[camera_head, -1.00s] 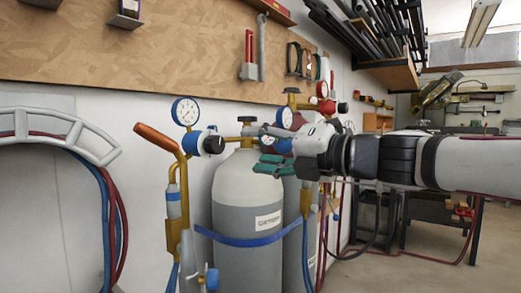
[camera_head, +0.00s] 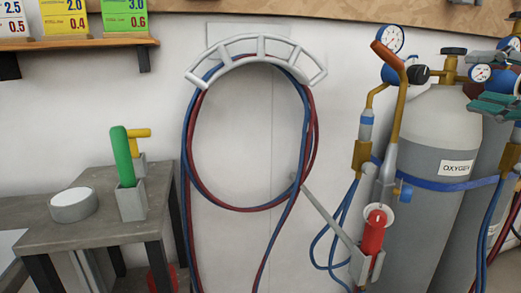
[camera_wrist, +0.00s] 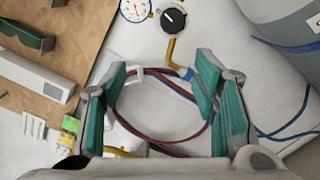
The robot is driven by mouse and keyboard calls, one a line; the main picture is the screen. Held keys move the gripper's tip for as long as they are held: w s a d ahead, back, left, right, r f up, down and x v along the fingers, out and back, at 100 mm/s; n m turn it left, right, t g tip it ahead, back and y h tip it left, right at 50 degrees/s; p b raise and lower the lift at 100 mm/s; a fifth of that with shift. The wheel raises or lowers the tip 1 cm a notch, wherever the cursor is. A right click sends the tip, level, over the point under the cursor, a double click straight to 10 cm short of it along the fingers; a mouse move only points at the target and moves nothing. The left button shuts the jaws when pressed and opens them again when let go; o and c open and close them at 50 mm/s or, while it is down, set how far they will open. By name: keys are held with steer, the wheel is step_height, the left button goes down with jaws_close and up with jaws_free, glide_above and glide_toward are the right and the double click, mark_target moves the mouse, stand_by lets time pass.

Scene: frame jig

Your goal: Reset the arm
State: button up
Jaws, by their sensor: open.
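My gripper (camera_wrist: 162,70) is open in the wrist view, with its two teal-padded fingers wide apart and nothing between them. In the head view only part of my gripper (camera_head: 497,106) shows at the right edge, in front of the gas cylinders. The rest of my arm is outside that picture. Beyond the fingers, the wrist view shows the coiled hoses (camera_wrist: 165,135) and a gauge (camera_wrist: 134,9) with a black knob.
A grey oxygen cylinder (camera_head: 432,215) stands at the right, with a torch (camera_head: 392,130) in front. Hoses hang on a white wall rack (camera_head: 258,50). A table (camera_head: 95,232) at the left holds a tape roll (camera_head: 73,205) and a green-handled tool (camera_head: 123,157).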

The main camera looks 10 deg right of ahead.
steer(key=s+a+f+m+g+h, duration=0.1)
steer(key=a+f+m+g+h, duration=0.3)
steer(key=f+m, duration=0.5)
steer(key=s+a+f+m+g+h, duration=0.1)
steer(key=a+f+m+g, duration=0.1)
steer(key=f+m+g, duration=0.75)
steer(key=s+a+f+m+g+y, duration=0.25)
steer(key=s+a+f, duration=0.25)
steer(key=s+a, duration=0.25)
steer(key=s+a+f+m+g+y, duration=0.2)
steer(key=s+a+f+m, duration=0.2)
steer(key=s+a, duration=0.4)
step_height(320, 180, up, 34)
steer(key=t+p, duration=0.4)
steer(key=p, duration=2.7)
steer(key=shift+w+a+f+n+p, duration=0.25)
steer(key=shift+w+a+n+p, duration=0.05)
steer(key=shift+a+p, duration=0.15)
steer(key=shift+y, duration=0.25)
